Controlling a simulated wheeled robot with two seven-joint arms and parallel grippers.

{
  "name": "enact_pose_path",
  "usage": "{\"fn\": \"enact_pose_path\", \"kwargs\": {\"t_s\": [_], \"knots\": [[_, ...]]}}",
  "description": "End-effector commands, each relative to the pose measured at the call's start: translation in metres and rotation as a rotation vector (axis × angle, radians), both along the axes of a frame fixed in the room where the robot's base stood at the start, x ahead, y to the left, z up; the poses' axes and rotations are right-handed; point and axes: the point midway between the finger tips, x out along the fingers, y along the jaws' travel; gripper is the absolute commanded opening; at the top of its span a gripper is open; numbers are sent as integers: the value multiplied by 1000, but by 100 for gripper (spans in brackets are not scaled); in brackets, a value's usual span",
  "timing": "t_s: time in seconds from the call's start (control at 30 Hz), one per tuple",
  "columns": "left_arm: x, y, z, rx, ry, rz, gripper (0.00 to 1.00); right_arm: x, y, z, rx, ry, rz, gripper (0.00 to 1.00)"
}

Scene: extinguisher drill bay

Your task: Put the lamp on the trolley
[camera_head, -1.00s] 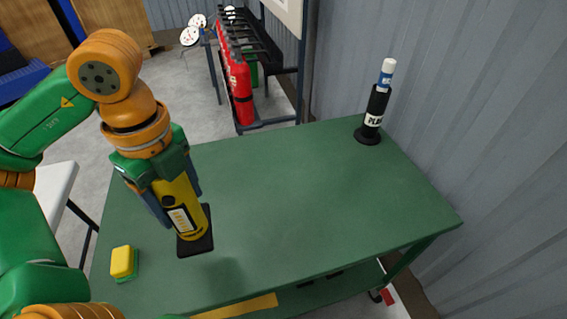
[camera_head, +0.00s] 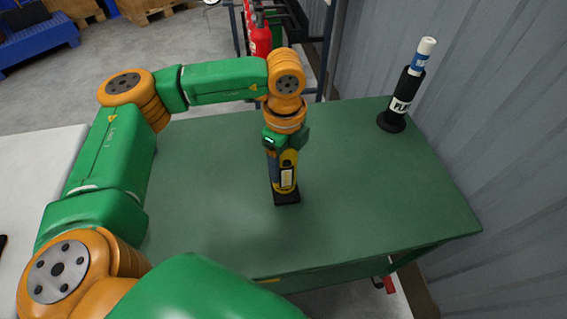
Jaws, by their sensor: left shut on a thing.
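The lamp (camera_head: 287,177) is yellow and black with a pale panel on its side and a dark square base. It is upright in the head view, over the middle of the green trolley top (camera_head: 355,200). My left gripper (camera_head: 285,160) points down and is shut on the lamp's upper part, which its fingers partly hide. The lamp's base is at or just above the trolley top; I cannot tell whether it touches. My right gripper is not in view.
A black plunger-like object (camera_head: 404,95) with a white and blue top stands at the trolley's far right corner. A corrugated wall (camera_head: 500,120) runs along the right. Red extinguishers (camera_head: 258,35) hang on a rack behind. A pale table (camera_head: 35,180) is at left.

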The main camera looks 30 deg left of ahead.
Motion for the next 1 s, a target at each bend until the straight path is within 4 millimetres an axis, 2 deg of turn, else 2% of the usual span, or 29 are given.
{"fn": "enact_pose_path", "kwargs": {"t_s": [0.03, 0.13, 0.47, 0.5, 0.57, 0.6, 0.87, 0.9, 1.0], "knots": [[-2, 1, -5, 2, 5, 0, 0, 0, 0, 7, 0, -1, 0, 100], [-1, 1, -17, 1, 2, 1, 0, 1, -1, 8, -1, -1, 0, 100], [-1, 1, -23, 0, 0, 1, 0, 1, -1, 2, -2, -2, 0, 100], [-1, 1, -22, 0, 1, 1, 75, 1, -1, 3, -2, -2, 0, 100], [-1, 1, -22, 0, 2, 1, 91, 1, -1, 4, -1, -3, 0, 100], [-1, 1, -22, 0, 2, 1, 97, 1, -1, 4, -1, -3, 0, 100], [-1, 1, -20, 0, 1, 2, 97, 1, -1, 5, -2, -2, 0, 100], [-1, 1, -17, 0, 1, 2, 97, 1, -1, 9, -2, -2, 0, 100], [0, 1, -4, -1, -3, 2, 97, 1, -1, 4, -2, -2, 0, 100]]}}
